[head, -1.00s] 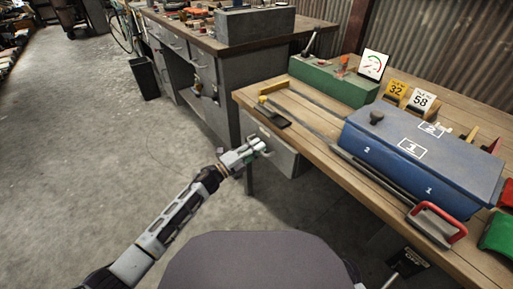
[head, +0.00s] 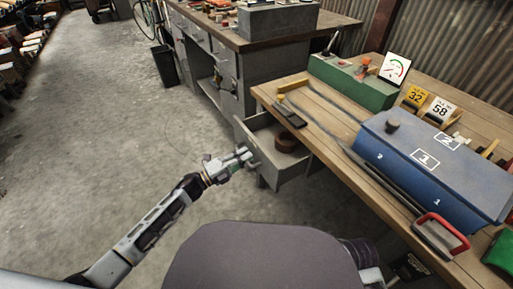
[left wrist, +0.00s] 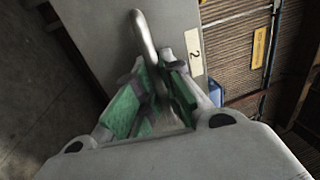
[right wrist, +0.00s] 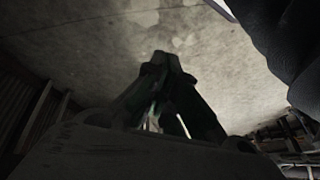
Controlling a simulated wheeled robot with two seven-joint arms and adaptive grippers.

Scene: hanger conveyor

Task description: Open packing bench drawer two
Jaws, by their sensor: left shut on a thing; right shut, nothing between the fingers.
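The grey drawer (head: 290,172) under the packing bench (head: 318,135) is pulled partly out, and a brown round roll (head: 287,142) lies inside it. In the left wrist view, the drawer front (left wrist: 100,40) carries a label marked 2 (left wrist: 195,52). My left gripper (head: 246,157) is at the drawer front, shut on the metal handle (left wrist: 147,35), which shows between its green-padded fingers (left wrist: 155,90). My right gripper (right wrist: 165,70) is shut and empty in the right wrist view, over the grey floor.
On the bench are a blue box (head: 435,165), a green box (head: 350,82), a red-handled tool (head: 441,232) and number cards (head: 415,95). A second bench (head: 230,75) stands behind.

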